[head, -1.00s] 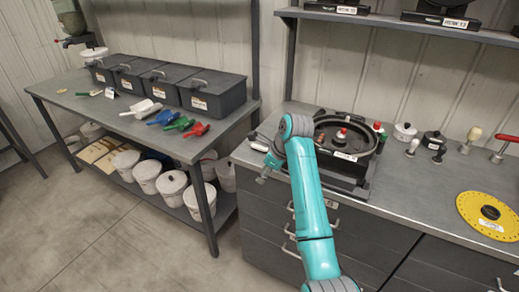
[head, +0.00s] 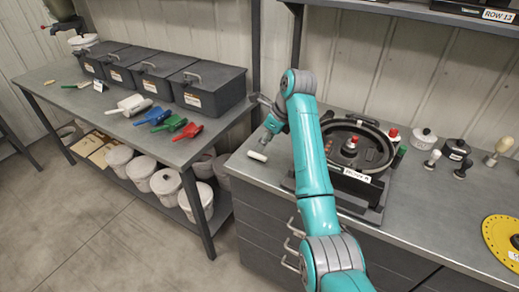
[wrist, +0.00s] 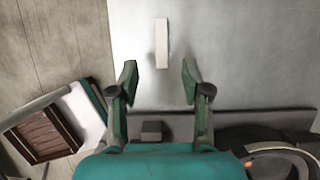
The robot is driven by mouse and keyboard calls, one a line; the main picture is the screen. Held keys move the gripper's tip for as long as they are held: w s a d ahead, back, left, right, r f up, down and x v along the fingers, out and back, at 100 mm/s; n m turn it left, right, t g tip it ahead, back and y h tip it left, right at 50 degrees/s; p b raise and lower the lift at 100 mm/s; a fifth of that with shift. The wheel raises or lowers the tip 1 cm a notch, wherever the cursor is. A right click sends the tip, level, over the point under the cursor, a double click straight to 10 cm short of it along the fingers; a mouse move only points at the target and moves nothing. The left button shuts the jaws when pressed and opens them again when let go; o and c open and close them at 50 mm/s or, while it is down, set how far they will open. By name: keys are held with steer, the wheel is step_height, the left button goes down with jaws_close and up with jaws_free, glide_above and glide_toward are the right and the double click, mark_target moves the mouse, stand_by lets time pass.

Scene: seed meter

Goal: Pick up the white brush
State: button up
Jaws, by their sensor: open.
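The white brush (head: 257,156) lies on the left end of the grey workbench (head: 246,171), showing as a short white bar; I cannot make out bristles. It also shows in the wrist view as an upright pale bar (wrist: 162,43) with a dark shadow along its side. My gripper (head: 265,136) is above the bench, just behind the brush in the head view. In the wrist view my gripper (wrist: 160,72) is open and empty. The brush lies past the fingertips, in line with the gap between them, and appears apart from both.
The round black seed meter (head: 353,148) stands to the right of my arm, with knobs and small pots beyond it. A yellow disc (head: 501,240) lies far right. On the left, a separate table (head: 66,77) holds coloured scoops (head: 153,116) and black bins (head: 206,91).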

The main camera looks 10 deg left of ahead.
mark_target(257, 155)
steer(key=shift+w+a+f, duration=0.1)
steer(key=shift+w+f, duration=0.05)
steer(key=shift+f, duration=0.15)
steer(key=shift+x, duration=3.45)
jaws_close()
